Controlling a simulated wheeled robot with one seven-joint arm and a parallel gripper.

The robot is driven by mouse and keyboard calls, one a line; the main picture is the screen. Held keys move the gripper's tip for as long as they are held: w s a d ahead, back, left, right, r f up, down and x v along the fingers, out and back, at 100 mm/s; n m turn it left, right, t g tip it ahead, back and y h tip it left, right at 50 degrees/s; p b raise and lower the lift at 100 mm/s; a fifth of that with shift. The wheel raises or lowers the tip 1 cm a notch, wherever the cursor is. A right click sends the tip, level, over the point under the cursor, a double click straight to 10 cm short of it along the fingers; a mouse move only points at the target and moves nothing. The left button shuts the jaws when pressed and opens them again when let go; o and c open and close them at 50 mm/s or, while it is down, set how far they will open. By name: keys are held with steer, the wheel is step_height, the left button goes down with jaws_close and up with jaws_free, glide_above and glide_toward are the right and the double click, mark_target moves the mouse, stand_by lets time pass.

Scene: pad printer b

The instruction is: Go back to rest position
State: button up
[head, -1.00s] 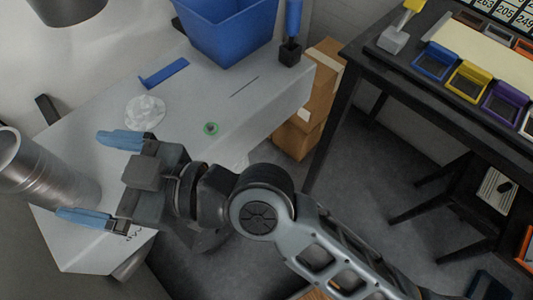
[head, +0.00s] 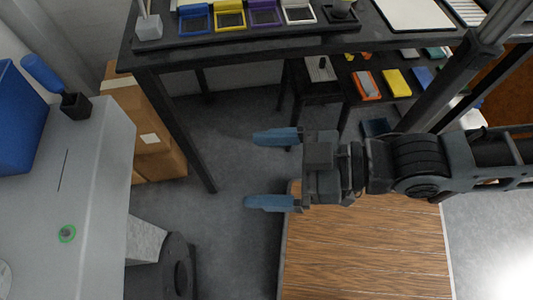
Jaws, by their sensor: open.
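My gripper (head: 270,170) is in the middle of the head view, at the left end of my arm. Its two blue fingers are spread wide apart and point left. Nothing is between them. The gripper hangs over the grey floor (head: 235,235), beside the far left corner of a wooden-topped surface (head: 365,255). It touches nothing that I can see.
A black table (head: 260,45) with coloured trays is at the back.

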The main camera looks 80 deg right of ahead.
steer(key=shift+s+d+r+h, duration=0.2)
steer(key=shift+s+r, duration=0.15)
steer(key=shift+s, duration=0.25)
steer(key=shift+s+d+r+h, duration=0.1)
steer(key=shift+s+d+r, duration=0.1)
steer(key=shift+s+r, duration=0.3)
steer(key=shift+s+f, duration=0.1)
steer(key=shift+f, duration=0.1)
